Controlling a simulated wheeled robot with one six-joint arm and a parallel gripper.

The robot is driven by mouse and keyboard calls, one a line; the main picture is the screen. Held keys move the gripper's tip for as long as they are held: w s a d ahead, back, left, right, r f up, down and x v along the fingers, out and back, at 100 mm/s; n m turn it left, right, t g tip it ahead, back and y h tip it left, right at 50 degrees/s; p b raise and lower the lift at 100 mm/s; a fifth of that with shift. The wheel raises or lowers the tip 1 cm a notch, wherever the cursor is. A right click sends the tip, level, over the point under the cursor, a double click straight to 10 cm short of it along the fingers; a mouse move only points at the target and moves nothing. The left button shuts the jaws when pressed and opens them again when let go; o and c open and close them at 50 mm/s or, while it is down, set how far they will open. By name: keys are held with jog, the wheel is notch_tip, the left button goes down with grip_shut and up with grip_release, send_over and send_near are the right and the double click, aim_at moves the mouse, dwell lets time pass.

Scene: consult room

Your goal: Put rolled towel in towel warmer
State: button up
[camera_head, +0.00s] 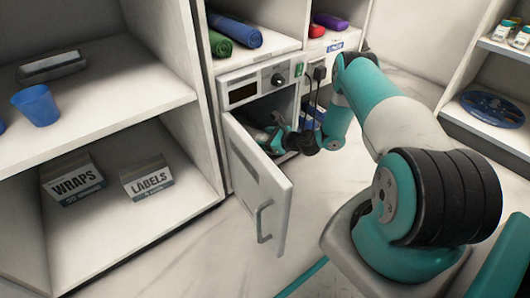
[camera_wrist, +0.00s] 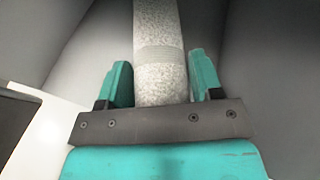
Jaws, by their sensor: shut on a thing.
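The towel warmer (camera_head: 242,95) is a white cabinet with a dial and dark display on its front. My gripper (camera_head: 272,137) reaches inside the open compartment, partly hidden by the door edge and my arm. In the wrist view my gripper (camera_wrist: 162,85) is shut on a pale grey speckled rolled towel (camera_wrist: 159,45), which points away between the teal fingers. Grey walls surround it there. Whether the towel touches the warmer's floor cannot be told.
A blue roll (camera_head: 236,32) and a green roll (camera_head: 219,43) lie on the shelf above the warmer. The left shelves hold a blue cup (camera_head: 37,105), a WRAPS box (camera_head: 73,182) and a LABELS box (camera_head: 147,181). Black cables (camera_head: 308,95) hang right of the warmer.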

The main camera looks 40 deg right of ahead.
notch_tip(320, 180, down, 4)
jog(key=b, duration=0.3)
jog(key=shift+f, duration=0.2)
jog(key=shift+w+b, duration=0.2)
jog(key=shift+b, duration=0.3)
jog(key=shift+r, duration=0.15)
jog(key=o, duration=1)
